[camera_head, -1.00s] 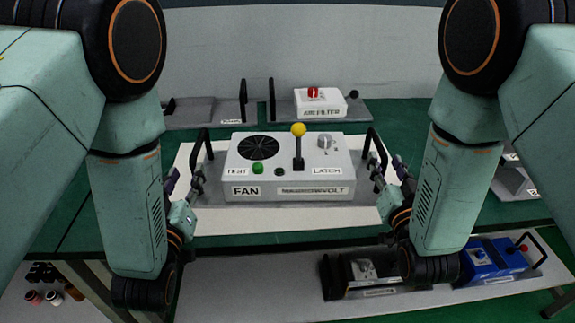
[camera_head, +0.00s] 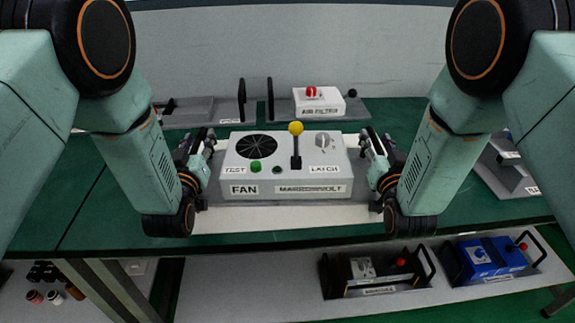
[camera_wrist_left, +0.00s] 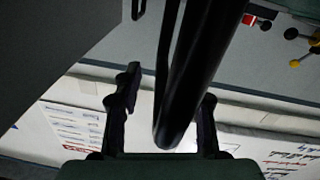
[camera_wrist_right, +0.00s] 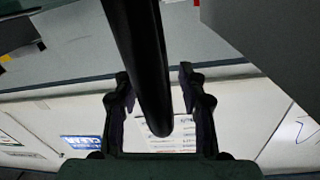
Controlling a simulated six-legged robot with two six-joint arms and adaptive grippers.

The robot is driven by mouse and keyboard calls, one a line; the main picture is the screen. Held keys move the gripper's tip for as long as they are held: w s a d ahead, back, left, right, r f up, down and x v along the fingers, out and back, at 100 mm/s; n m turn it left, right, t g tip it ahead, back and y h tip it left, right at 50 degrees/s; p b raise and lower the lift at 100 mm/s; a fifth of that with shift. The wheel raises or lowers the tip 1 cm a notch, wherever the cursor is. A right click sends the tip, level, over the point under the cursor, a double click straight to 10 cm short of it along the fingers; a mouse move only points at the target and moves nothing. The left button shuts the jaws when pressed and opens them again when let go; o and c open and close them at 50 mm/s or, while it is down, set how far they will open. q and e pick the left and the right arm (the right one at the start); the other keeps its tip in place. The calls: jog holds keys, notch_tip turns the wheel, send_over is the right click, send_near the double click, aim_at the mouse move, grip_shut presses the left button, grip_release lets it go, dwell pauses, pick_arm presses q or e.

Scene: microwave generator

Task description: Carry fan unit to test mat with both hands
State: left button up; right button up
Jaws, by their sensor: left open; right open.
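The fan unit (camera_head: 287,180) is a grey box with a black round grille, a green button, a yellow-topped lever and a latch knob. It sits on the white mat (camera_head: 287,219) on the green table. My left gripper (camera_head: 204,148) is at its left side and my right gripper (camera_head: 372,150) at its right side. In the left wrist view a black handle bar (camera_wrist_left: 188,75) lies between the open fingers (camera_wrist_left: 165,108). In the right wrist view the other handle bar (camera_wrist_right: 143,70) lies between the open fingers (camera_wrist_right: 158,98). In the head view the grippers mostly hide both handles.
An air filter unit (camera_head: 319,103) stands behind on a grey tray. The lower shelf holds a black unit (camera_head: 362,270) and a blue unit (camera_head: 487,255). A grey tray (camera_head: 508,170) lies at the right. Bare green table shows at the left.

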pick_arm(q)
jog(key=shift+a, duration=0.2)
pick_arm(e)
jog(key=shift+a, duration=0.2)
pick_arm(q)
jog(key=shift+w+f, duration=0.1)
jog(key=shift+c, duration=0.5)
pick_arm(e)
jog(key=shift+w, duration=0.1)
jog(key=shift+c, duration=0.5)
pick_arm(q)
jog(key=shift+d, duration=0.1)
jog(key=c, duration=0.4)
pick_arm(e)
jog(key=shift+d, duration=0.1)
jog(key=c, duration=0.4)
pick_arm(q)
jog(key=c, duration=0.3)
pick_arm(e)
jog(key=c, duration=0.3)
pick_arm(q)
grip_shut()
pick_arm(e)
grip_shut()
pick_arm(q)
jog(key=shift+w, duration=0.1)
pick_arm(e)
jog(key=shift+w+r, duration=0.1)
